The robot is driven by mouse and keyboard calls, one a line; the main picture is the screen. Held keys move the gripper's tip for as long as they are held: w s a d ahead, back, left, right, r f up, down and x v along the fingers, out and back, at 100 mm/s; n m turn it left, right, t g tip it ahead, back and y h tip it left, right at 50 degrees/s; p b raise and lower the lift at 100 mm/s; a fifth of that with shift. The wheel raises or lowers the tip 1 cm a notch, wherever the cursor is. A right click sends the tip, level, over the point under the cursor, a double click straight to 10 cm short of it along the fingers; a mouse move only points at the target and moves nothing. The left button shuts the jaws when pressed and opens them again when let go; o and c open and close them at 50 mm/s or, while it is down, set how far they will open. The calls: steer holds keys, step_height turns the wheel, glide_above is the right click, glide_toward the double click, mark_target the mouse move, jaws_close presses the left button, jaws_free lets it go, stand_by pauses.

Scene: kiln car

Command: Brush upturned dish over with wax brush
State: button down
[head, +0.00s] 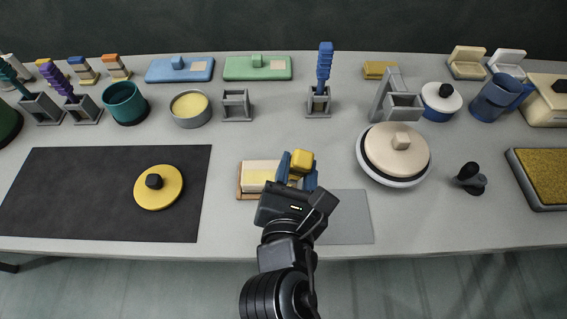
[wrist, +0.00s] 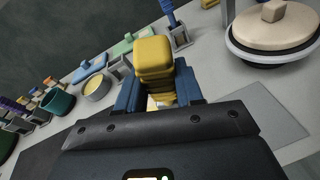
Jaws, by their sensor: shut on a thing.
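My gripper (head: 303,172) is shut on a brush with a ribbed yellow handle (head: 301,161), which I take to be the wax brush. Its handle also shows in the wrist view (wrist: 154,62), upright between the blue fingers (wrist: 158,95). Its bristles are hidden. The gripper is at the right end of a wooden tray (head: 239,190) with a cream block (head: 259,174). I cannot tell whether the brush touches it. The upturned beige dish (head: 388,157), with a square foot on top, sits on a round stand (head: 378,180) to the right. A pot of yellow wax (head: 190,105) stands behind left.
An empty grey holder (head: 236,107) stands behind my gripper, beside a holder with a blue brush (head: 324,68). A grey tap-like stand (head: 388,96) is behind the dish; a black-knobbed tool (head: 469,180) is to its right. A yellow lid (head: 165,195) lies on the dark mat (head: 80,190).

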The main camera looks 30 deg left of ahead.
steer(key=shift+w+d, duration=0.2)
steer(key=shift+d, duration=0.35)
steer(key=shift+f, duration=0.2)
stand_by(0.6)
steer(key=shift+w+a, duration=0.3)
steer(key=shift+w, duration=0.15)
steer(key=shift+w+r, duration=0.1)
stand_by(0.4)
steer(key=shift+w+a+r, duration=0.1)
steer(key=shift+w+a, duration=0.45)
steer(key=shift+w, duration=0.25)
stand_by(0.3)
